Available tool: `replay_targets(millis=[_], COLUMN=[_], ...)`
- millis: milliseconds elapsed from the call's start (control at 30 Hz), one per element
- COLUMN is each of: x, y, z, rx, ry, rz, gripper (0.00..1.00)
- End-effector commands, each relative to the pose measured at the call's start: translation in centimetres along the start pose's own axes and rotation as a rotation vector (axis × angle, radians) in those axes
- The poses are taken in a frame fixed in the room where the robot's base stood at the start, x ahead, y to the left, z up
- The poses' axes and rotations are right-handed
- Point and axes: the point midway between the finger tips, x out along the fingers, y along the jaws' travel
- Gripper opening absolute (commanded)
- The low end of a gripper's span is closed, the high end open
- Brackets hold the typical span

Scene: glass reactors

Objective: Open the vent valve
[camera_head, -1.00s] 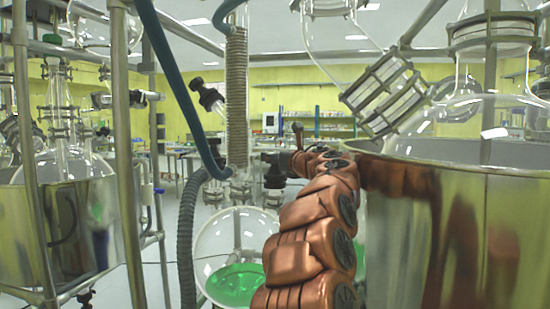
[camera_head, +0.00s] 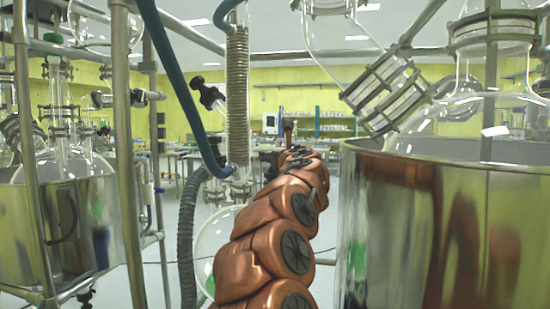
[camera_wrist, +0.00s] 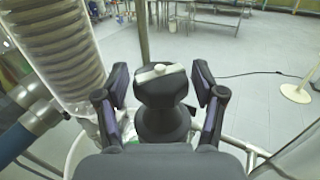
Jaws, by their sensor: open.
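A black valve knob (camera_wrist: 161,92) with a pale bar across its top stands upright in the wrist view. The two dark fingers of my gripper (camera_wrist: 160,95) are spread on either side of it, with a visible gap at each side. The knob's lower stem is partly hidden by the gripper's body. In the head view my copper-coloured arm hides the gripper and this knob. Another black-handled valve (camera_head: 210,96) sticks out at an angle beside the coiled glass column (camera_head: 237,95) in the head view. I cannot tell which one is the vent valve.
The coiled column also rises close at the left in the wrist view (camera_wrist: 62,45), with a blue hose end (camera_wrist: 38,118) near it. A large metal vessel (camera_head: 440,230) stands right of my arm. A dark ribbed hose (camera_head: 187,240) hangs left. Open floor lies beyond.

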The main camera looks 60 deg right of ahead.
Motion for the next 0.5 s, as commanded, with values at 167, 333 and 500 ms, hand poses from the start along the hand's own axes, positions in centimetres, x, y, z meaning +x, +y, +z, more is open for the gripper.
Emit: replay_targets(millis=[167,333,500], x=[-0.04,0.01,0.04], y=[0.33,0.26,0.19], z=[0.37,0.53,0.45], rx=[-0.003,-0.003,-0.001], ry=[0.002,0.001,0.004], rz=[-0.123,-0.240,-0.334], gripper=[0.69,0.69,0.69])
